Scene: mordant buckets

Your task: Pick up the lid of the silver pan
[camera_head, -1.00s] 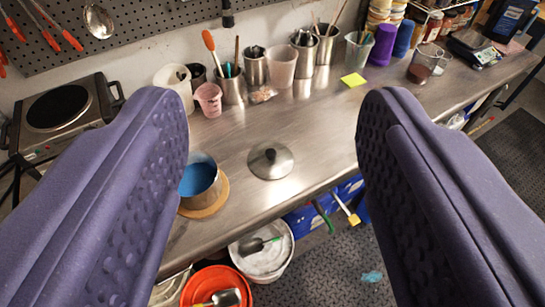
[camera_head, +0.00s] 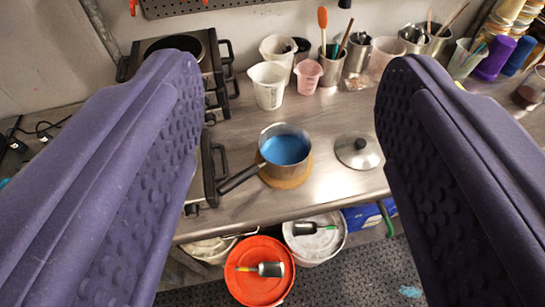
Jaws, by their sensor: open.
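The silver lid (camera_head: 358,153) has a dark round knob and lies flat on the steel worktop, just left of my right finger's tip in the picture. The silver pan (camera_head: 285,150) stands to its left on a round wooden board (camera_head: 287,176), with blue contents and a dark handle pointing down-left. The lid and pan are apart. My gripper (camera_head: 290,75) is open, its two purple textured fingers wide apart and nothing between them held. In the picture, the pan and lid show between the fingers.
Hot plates (camera_head: 178,48) stand at the left. Cups and tool-filled containers (camera_head: 268,85) line the back. Below the front edge are an orange bucket (camera_head: 259,285) and a white bucket (camera_head: 315,243). Bare worktop (camera_head: 335,120) lies behind the lid.

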